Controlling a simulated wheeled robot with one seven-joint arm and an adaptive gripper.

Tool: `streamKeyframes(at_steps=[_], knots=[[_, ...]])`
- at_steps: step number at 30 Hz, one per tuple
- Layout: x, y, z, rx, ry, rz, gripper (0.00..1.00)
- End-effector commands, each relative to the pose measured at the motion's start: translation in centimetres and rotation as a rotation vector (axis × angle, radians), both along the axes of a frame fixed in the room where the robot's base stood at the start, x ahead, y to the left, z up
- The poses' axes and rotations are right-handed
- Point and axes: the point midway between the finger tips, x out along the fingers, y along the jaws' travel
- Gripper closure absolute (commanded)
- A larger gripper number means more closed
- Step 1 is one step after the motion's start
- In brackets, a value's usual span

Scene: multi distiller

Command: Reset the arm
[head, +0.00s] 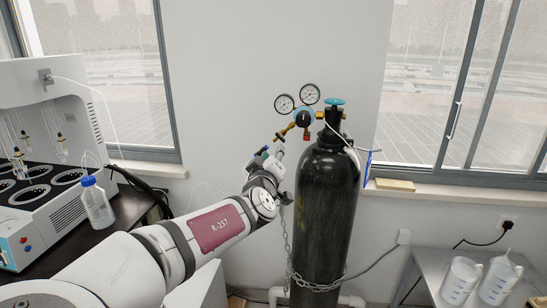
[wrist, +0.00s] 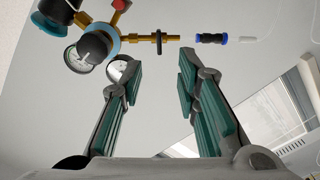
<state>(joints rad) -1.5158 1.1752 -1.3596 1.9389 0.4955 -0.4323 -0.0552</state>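My gripper shows in the wrist view (wrist: 158,80) with its two green-padded fingers apart and nothing between them. In the head view my arm reaches from the lower left towards the gas cylinder, and its gripper end (head: 272,158) is small and partly hidden by my arm. It is just left of the cylinder's upper part and below the regulator. The regulator (head: 304,117), with two round gauges, is on top of the black gas cylinder (head: 326,210).
A white distiller (head: 50,130) with several heating wells stands on the left bench, with a blue-capped bottle (head: 96,203) at its front. A chain (head: 315,286) goes around the cylinder. White jugs (head: 461,280) stand on a side table at right. Bare wall is behind my arm.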

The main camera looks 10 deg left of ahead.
Motion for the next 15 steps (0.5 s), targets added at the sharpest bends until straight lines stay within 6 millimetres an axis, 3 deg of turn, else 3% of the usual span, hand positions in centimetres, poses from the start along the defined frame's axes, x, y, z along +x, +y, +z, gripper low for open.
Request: streamKeyframes(at_steps=[11,15], knots=[[-0.2,-0.2,0.0,0.002,0.003,-0.003,0.71],[0.4,-3.1,-1.2,0.043,0.061,-0.058,0.71]])
